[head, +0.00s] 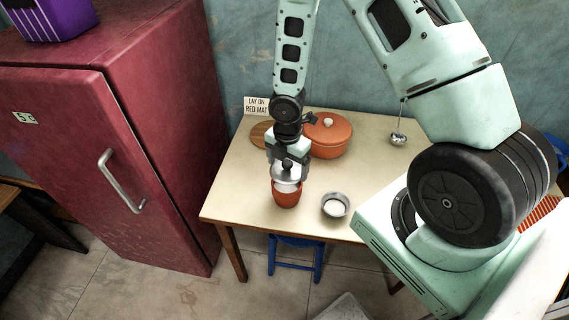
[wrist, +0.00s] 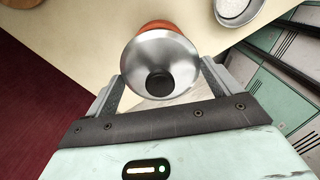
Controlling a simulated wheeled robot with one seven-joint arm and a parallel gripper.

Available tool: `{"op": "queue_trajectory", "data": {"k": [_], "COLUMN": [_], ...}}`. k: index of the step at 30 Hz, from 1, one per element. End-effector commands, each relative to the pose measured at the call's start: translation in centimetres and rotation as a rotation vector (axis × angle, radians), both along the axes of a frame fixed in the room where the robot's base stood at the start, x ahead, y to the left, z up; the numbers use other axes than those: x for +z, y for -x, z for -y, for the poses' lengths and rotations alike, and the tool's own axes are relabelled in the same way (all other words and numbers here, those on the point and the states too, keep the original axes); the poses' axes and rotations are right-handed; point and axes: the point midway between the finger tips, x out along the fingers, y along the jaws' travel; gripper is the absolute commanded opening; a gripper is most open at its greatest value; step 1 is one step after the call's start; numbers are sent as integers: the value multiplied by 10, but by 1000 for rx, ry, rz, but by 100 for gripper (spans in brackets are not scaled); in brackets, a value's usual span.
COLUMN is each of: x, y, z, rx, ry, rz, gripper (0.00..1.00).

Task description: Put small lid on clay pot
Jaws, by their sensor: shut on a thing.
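The small lid (head: 287,175) is silver metal with a dark round knob. It also shows in the wrist view (wrist: 178,53), between the two fingers. My gripper (head: 288,163) is shut on the lid and holds it from above. The clay pot (head: 287,199) is a small orange-red pot on the table, directly below the lid. A pale area shows between lid and pot rim in the head view. In the wrist view the lid hides most of the clay pot (wrist: 158,25). I cannot tell whether lid and rim touch.
A metal bowl (head: 335,205) with white contents stands right of the clay pot. A larger lidded orange pot (head: 328,145) stands behind, near a round wooden board (head: 260,135) and a sign (head: 256,105). A ladle (head: 398,138) is at the back right. A red fridge (head: 110,150) is left.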

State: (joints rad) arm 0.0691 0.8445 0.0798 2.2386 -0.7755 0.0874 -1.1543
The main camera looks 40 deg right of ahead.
Motion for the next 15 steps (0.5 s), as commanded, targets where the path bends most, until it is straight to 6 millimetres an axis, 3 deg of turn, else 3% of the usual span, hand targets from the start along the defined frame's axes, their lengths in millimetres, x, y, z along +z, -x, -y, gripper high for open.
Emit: {"op": "queue_trajectory", "data": {"k": [5,15], "x": [1,-18], "y": [0,0], "z": [0,0], "rx": [1,2], "ry": [1,1], "rz": [0,0], "gripper": [67,67]}}
